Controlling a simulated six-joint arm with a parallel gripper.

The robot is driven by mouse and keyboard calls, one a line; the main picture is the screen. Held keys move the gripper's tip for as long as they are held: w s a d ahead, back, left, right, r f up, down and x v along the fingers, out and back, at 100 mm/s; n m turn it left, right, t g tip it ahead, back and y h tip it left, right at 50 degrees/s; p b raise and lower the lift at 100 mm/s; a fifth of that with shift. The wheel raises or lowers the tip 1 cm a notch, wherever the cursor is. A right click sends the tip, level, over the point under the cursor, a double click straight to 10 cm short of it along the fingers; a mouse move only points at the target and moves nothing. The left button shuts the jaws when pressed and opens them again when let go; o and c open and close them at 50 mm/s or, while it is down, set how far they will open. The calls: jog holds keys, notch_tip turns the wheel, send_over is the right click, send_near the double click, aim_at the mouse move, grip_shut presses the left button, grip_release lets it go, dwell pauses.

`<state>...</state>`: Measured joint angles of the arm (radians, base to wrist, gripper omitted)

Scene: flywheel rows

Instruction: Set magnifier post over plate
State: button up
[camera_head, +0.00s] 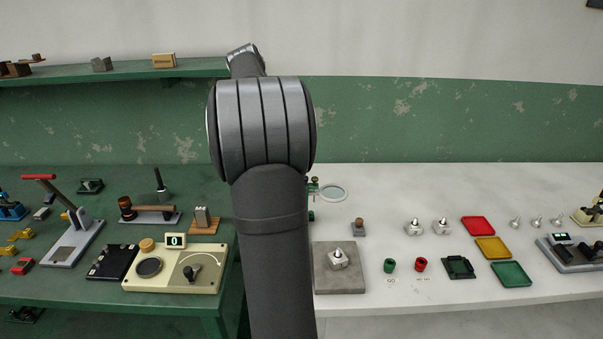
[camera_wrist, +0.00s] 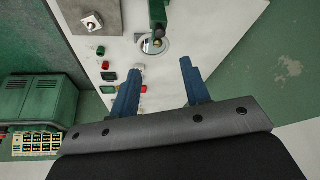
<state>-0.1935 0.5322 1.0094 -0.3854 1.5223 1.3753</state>
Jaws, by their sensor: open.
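The magnifier has a round, pale-rimmed lens (camera_head: 346,193) and a green post with brass knobs (camera_head: 314,185) in the head view, where my arm partly covers it. In the wrist view its green post (camera_wrist: 157,12) and lens (camera_wrist: 167,45) lie beyond the fingertips. The grey square plate (camera_head: 340,286) bears a small white block with a metal tip (camera_head: 338,260). The plate also shows at the top left of the wrist view (camera_wrist: 111,14). My gripper (camera_wrist: 160,76) is open and empty, apart from the magnifier. In the head view my arm hides it.
Red (camera_head: 478,226), yellow (camera_head: 492,248) and green (camera_head: 511,274) trays lie further right. The left green bench is crowded.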

jog(key=x, duration=1.4)
grip_shut()
